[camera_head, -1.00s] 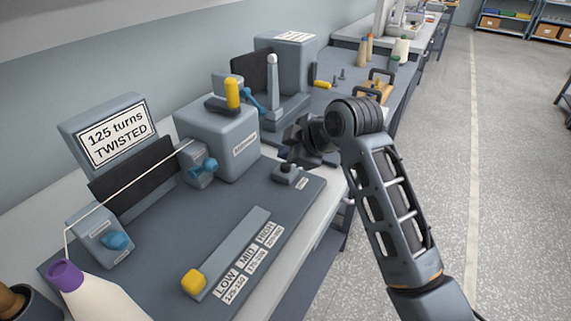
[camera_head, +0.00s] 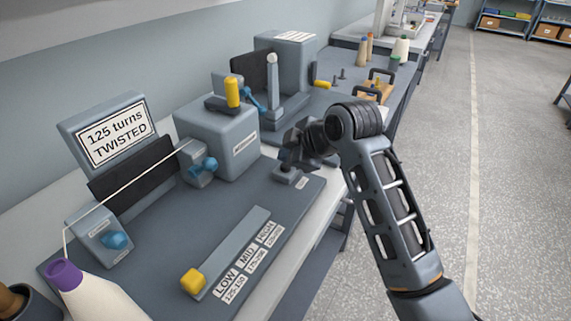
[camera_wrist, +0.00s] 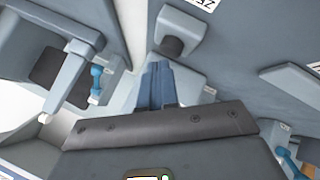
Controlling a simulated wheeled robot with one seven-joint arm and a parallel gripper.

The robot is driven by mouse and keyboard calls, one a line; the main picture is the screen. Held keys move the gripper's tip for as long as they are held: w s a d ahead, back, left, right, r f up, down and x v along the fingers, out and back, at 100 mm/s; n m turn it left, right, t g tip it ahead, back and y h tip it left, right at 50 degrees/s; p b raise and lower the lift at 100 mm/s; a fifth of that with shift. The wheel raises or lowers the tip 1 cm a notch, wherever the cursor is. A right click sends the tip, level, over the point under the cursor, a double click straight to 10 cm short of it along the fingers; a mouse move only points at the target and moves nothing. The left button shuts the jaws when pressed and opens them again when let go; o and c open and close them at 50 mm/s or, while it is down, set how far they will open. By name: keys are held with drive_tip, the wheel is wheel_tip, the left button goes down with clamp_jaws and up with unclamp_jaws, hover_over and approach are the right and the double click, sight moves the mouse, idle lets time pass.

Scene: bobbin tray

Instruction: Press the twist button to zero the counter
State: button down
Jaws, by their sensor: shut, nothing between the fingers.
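A small grey button box (camera_head: 286,175) stands near the right edge of the dark base plate; its label is too small to read. My gripper (camera_head: 287,161) is shut and empty, directly over this box, and hides its dark button in the head view; I cannot tell whether they touch. In the wrist view the shut fingers (camera_wrist: 157,72) point toward a dark round button (camera_wrist: 172,46) on a grey block. The counter display (camera_head: 117,134) at the left reads "125 turns TWISTED".
A grey machine box (camera_head: 218,140) with a yellow-topped lever (camera_head: 232,92) stands left of my gripper. A slide with a yellow knob (camera_head: 193,281) lies in front, marked LOW, MID, HIGH. A purple-tipped cone (camera_head: 90,292) stands front left. Open floor is at the right.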

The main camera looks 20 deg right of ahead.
drive_tip(key=shift+f, duration=0.55)
idle(0.8)
drive_tip(key=shift+r, duration=0.1)
drive_tip(key=shift+r+p, duration=0.65)
drive_tip(key=shift+r, duration=0.25)
wheel_tip(320, 180, up, 3)
drive_tip(key=shift+f+p, duration=0.1)
drive_tip(key=shift+p, duration=1.1)
drive_tip(key=shift+r+p, duration=0.3)
drive_tip(key=shift+r, duration=0.8)
